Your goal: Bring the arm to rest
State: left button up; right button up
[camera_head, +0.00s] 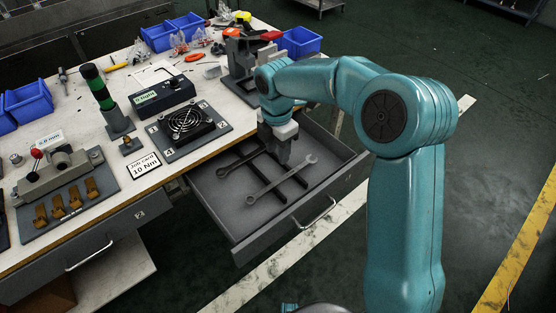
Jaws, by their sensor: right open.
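My right arm (404,115) is teal and rises from the lower right, then bends left over the workbench drawer. My right gripper (283,157) points down above the open drawer (225,207), close to the wrenches. It is open, and I see nothing held in it. A dark wrench (240,162) lies toward the back of the drawer. A grey wrench (283,179) lies in front of it. Whether the fingertips touch the drawer or a wrench I cannot tell. My left gripper is not in view.
The workbench (75,105) holds a fan unit (187,123), a green-and-black stack light (98,86), a job card (144,171), a clamp fixture (62,172) and blue bins (300,41). The drawer sticks out from its front edge. Open floor (490,150) lies right.

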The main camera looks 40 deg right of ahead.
jog(key=shift+r, duration=1.1)
